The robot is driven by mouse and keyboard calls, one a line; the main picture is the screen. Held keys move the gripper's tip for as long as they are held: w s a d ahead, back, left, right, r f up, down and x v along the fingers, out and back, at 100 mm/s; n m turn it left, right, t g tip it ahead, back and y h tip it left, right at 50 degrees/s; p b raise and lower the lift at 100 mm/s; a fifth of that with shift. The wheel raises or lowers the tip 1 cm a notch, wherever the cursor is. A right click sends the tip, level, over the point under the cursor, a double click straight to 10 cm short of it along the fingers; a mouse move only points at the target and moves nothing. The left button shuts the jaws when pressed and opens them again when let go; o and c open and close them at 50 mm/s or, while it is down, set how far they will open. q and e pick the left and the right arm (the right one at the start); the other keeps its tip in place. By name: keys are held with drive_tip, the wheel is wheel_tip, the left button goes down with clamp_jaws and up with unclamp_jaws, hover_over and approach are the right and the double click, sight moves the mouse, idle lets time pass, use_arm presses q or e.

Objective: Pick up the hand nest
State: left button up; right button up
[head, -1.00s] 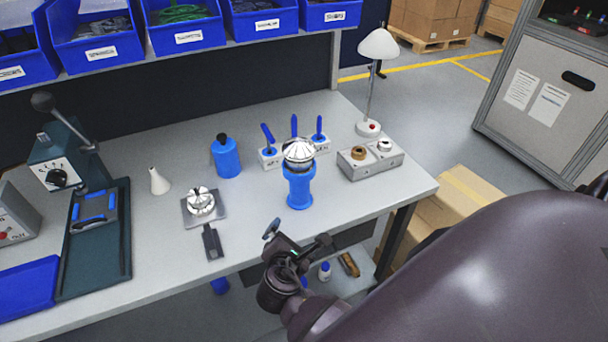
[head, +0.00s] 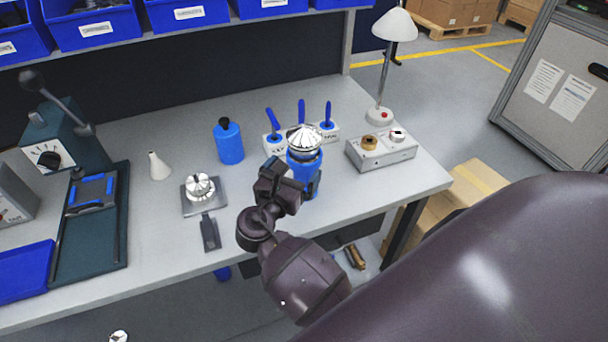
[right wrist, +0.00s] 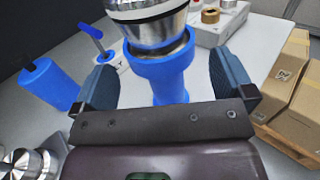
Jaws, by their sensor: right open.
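The hand nest (head: 304,168) looks like a blue upright stand on the bench, with a silver machined housing (head: 304,140) seated in its top. In the right wrist view the blue nest (right wrist: 163,76) stands between the two fingers, with the housing (right wrist: 153,32) above it. My right gripper (head: 293,182) is open at the near side of the nest. Its fingers (right wrist: 168,84) are on either side, with gaps visible between them and the blue body. The lower part of the nest is hidden behind the gripper. My left gripper is not in view.
Blue-handled tools in a white rack (head: 272,146) stand just behind the nest. A grey box with two rings (head: 380,153) and a lamp (head: 384,60) are to the right. A blue bottle (head: 229,143) and a silver part on a plate (head: 203,195) are to the left.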

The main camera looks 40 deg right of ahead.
drive_tip(key=shift+w+d+f+b, duration=0.1)
drive_tip(key=shift+w+d+b, duration=0.15)
drive_tip(key=shift+d+b, duration=0.15)
drive_tip(key=b+x, duration=0.1)
drive_tip(key=x, duration=0.1)
drive_tip(key=b+x, duration=0.1)
drive_tip(key=shift+w+d+f, duration=0.2)
drive_tip(key=shift+w+d, duration=0.2)
drive_tip(key=shift+d, duration=0.1)
drive_tip(key=shift+r, duration=0.15)
drive_tip(key=c, duration=1)
